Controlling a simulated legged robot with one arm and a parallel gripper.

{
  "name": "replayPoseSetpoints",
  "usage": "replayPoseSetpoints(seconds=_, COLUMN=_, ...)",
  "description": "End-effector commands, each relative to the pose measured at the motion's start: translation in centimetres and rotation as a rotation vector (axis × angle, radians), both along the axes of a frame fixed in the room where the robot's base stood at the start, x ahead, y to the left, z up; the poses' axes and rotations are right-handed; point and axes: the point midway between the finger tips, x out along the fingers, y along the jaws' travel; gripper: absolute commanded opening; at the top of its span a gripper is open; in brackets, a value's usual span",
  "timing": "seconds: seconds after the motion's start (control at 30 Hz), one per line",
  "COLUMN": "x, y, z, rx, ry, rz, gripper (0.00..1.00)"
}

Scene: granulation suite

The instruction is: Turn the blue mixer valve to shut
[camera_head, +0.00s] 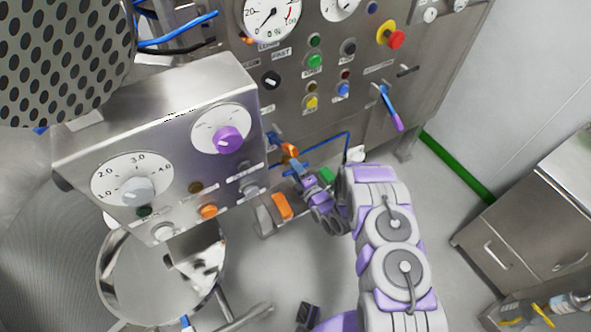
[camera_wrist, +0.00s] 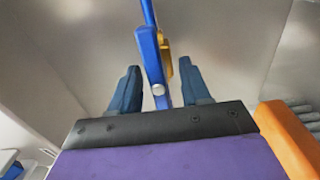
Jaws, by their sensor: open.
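A blue valve handle (camera_wrist: 149,58), a flat lever with a round silver pivot near its lower end, stands between the fingers of my gripper (camera_wrist: 160,88) in the wrist view. A yellow lever or fitting (camera_wrist: 166,54) is close beside and behind it. My gripper is open, with one dark blue finger on each side of the handle and a gap showing on both sides. In the head view my gripper (camera_head: 298,166) reaches in low at the panel's front, beside an orange part (camera_head: 290,150). My arm hides part of the valve there.
A steel control box with a purple knob (camera_head: 229,139) is left of my arm. An orange block (camera_head: 283,206) is just below my gripper. A blue-purple lever (camera_head: 390,108) hangs from the panel at right. A steel cabinet (camera_head: 535,215) stands far right, with open floor between.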

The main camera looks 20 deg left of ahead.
Motion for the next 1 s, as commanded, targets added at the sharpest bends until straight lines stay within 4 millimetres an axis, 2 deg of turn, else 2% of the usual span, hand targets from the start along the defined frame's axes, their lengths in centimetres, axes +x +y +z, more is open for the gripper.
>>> replayPoseSetpoints(seconds=0.07, x=-0.01, y=-0.02, z=0.00, rx=0.000, ry=0.000, rz=0.000, gripper=0.47)
replayPoseSetpoints(seconds=0.57, x=0.00, y=-0.03, z=-0.10, rx=-0.002, ry=0.001, rz=0.000, gripper=0.00)
replayPoseSetpoints(seconds=1.0, x=0.05, y=-0.03, z=-0.09, rx=0.034, ry=0.048, rz=-0.002, gripper=0.00)
